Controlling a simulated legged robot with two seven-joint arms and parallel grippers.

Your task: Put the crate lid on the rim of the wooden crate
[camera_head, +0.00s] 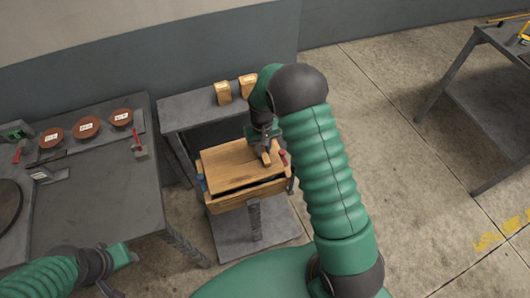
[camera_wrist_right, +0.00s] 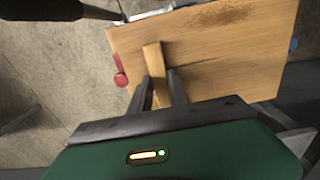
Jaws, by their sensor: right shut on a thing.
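The crate lid (camera_head: 225,159) is a flat wooden board with a raised bar handle. It also shows in the right wrist view (camera_wrist_right: 225,55). My right gripper (camera_head: 265,152) is shut on the lid's handle (camera_wrist_right: 155,72), with one finger on each side of it. The lid lies over the wooden crate (camera_head: 248,200), and a dark gap shows between its front edge and the crate's front wall. I cannot tell whether the lid touches the rim. The crate's inside is mostly hidden. My left gripper (camera_head: 112,280) is low at the left, far from the crate; its fingers are unclear.
The crate stands on a low grey stand (camera_head: 225,238). Red (camera_wrist_right: 120,72) and blue (camera_wrist_right: 293,44) parts show at its sides. A grey bench behind holds two wooden blocks (camera_head: 223,92). A left table (camera_head: 105,200) holds brown discs and tools. Open floor lies right.

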